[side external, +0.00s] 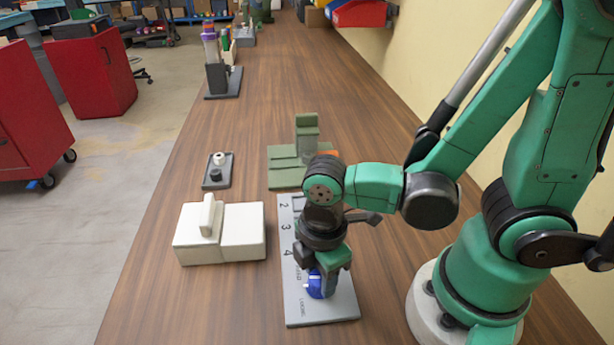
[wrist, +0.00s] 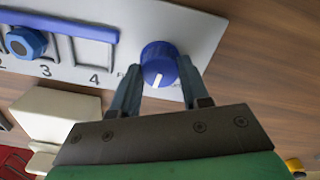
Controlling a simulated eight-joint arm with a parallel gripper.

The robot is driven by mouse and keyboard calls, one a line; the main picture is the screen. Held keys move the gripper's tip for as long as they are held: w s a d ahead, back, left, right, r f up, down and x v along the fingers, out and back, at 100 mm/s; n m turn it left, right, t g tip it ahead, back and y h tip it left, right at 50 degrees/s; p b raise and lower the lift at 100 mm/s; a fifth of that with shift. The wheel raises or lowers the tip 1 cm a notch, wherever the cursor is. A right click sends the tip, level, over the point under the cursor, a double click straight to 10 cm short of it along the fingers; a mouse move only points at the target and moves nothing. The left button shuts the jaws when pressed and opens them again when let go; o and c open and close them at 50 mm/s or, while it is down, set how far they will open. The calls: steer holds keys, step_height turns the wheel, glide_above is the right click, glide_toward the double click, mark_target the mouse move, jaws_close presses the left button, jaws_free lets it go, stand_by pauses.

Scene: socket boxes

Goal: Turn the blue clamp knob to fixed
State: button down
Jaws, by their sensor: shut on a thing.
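The blue clamp knob (side external: 318,284) stands near the front end of a grey panel (side external: 325,308) on the bench. In the wrist view the knob (wrist: 160,64) is round with a white pointer line on its face. My gripper (side external: 322,268) points down over it in the side view. In the wrist view the two fingers of my gripper (wrist: 159,80) are on either side of the knob, shut on it. The panel (wrist: 205,33) bears the numbers 3 and 4. The lettering beside the knob is mostly hidden by a finger, so I cannot read the knob's setting.
A smaller blue knob (wrist: 25,42) and a blue bar (wrist: 60,22) are on the panel. A white box (side external: 220,240) with an upright handle stands left of the panel. A green fixture (side external: 290,165) and a small dark tray (side external: 218,172) are behind. The bench at front left is clear.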

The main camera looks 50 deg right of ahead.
mark_target(320, 277)
steer(key=m, duration=0.3)
steer(key=shift+m, duration=2.3)
steer(key=shift+c, duration=2.1)
jaws_free()
steer(key=shift+r, duration=0.1)
steer(key=shift+r, duration=2.75)
